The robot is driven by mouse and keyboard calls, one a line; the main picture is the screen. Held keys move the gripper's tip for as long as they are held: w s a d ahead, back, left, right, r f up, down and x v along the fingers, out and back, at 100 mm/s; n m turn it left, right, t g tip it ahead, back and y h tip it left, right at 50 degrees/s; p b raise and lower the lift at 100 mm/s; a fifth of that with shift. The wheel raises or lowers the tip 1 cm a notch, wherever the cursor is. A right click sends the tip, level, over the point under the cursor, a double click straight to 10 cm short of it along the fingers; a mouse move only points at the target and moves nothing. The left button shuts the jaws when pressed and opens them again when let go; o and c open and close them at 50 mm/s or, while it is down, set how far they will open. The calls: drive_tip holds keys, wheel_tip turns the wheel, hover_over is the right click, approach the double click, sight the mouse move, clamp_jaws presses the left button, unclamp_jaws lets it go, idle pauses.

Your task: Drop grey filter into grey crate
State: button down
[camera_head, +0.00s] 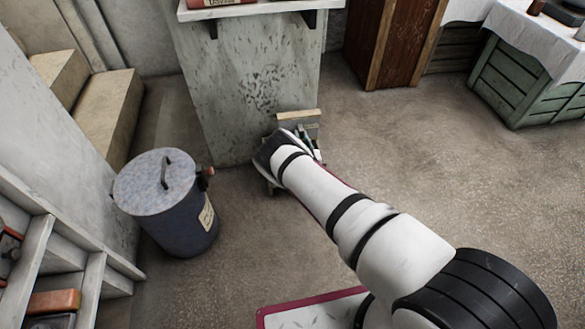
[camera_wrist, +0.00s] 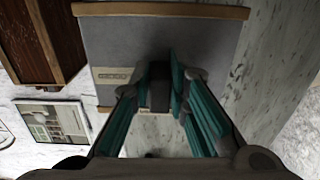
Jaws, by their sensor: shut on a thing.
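The grey filter (camera_wrist: 205,45) looks like a flat grey panel with wooden strips along two edges and a small pale label. It fills the upper middle of the wrist view. My gripper (camera_wrist: 161,82) is shut on a dark block at the panel's middle, which looks like part of the filter. In the camera_head view the filter (camera_head: 299,127) shows beyond the end of my arm, in front of the pale plinth. My gripper (camera_head: 289,160) is mostly hidden there by the arm. I cannot make out a grey crate in either view.
A blue-grey lidded bin (camera_head: 188,232) stands left of my arm. The tall pale plinth (camera_head: 240,85) is close behind the filter. A brown wooden cabinet (camera_head: 395,45) and a green crate (camera_head: 510,85) stand at the back right. The floor on the right is clear.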

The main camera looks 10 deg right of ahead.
drive_tip(key=shift+w+a+f, duration=0.1)
drive_tip(key=shift+a+f, duration=0.15)
drive_tip(key=shift+f, duration=0.15)
wheel_tip(320, 180, down, 6)
drive_tip(key=b, duration=0.5)
drive_tip(key=shift+r, duration=0.15)
drive_tip(key=c, duration=1.5)
unclamp_jaws()
drive_tip(key=shift+o, duration=0.2)
drive_tip(key=s, duration=1.2)
